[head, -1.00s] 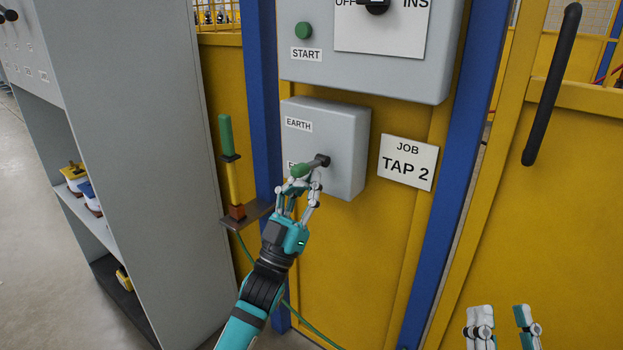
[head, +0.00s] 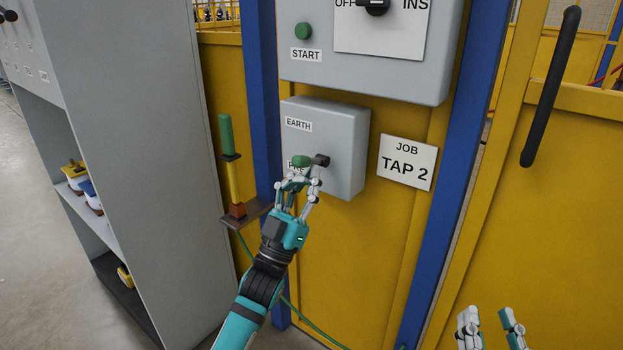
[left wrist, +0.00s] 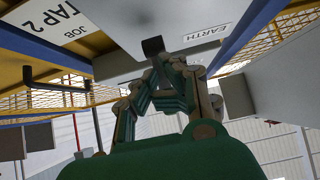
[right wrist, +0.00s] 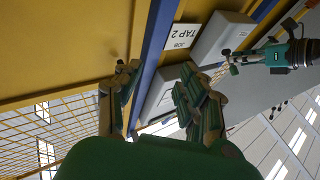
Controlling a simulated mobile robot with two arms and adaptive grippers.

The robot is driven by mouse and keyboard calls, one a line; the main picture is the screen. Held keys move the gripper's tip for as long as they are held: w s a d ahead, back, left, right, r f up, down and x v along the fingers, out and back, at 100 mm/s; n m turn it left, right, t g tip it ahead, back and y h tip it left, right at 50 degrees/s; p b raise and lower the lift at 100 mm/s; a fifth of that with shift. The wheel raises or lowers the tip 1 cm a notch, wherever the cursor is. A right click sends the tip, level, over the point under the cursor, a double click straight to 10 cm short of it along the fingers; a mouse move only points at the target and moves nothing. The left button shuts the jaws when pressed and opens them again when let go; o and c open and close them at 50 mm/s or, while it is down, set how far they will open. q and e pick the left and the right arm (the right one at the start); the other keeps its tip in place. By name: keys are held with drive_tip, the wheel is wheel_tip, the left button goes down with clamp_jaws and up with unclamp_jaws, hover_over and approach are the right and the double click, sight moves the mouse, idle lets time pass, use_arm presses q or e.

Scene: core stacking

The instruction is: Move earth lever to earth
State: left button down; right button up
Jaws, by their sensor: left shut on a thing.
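The handle points left from the pivot, below the EARTH label (head: 298,124). A lower label (head: 293,164) is mostly covered by the handle and fingers. My left gripper (head: 304,181) is shut on the lever handle from below. In the left wrist view the dark lever end (left wrist: 154,48) shows beyond the fingers. My right gripper (head: 488,313) is open and empty at the lower right.
A yellow and green rod (head: 232,165) stands on a bracket left of the box, with a green cable below. A larger grey panel (head: 400,75) with a START button is above. A JOB TAP 2 sign (head: 408,162) is right. A grey cabinet (head: 150,150) stands left.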

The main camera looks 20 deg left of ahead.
use_arm(q)
drive_tip(key=shift+s+a+r+p, duration=0.15)
drive_tip(key=shift+r+p, duration=0.35)
drive_tip(key=shift+r, duration=0.15)
use_arm(e)
drive_tip(key=f+g, duration=0.2)
drive_tip(key=f, duration=0.1)
drive_tip(key=f+g, duration=0.1)
drive_tip(key=shift+w+d+f+h, duration=0.1)
drive_tip(key=shift+w+f+h, duration=0.3)
drive_tip(key=shift+f, duration=0.15)
use_arm(q)
drive_tip(key=shift+r, duration=0.25)
drive_tip(key=shift+r+p, duration=0.25)
drive_tip(key=shift+p, duration=0.25)
use_arm(e)
drive_tip(key=f+g, duration=0.1)
drive_tip(key=f, duration=0.1)
drive_tip(key=f+g, duration=0.1)
drive_tip(key=shift+s+d+f+g+h, duration=0.15)
drive_tip(key=shift+d+f+g+h, duration=0.15)
drive_tip(key=shift+d+f+h, duration=0.1)
drive_tip(key=shift+a, duration=0.1)
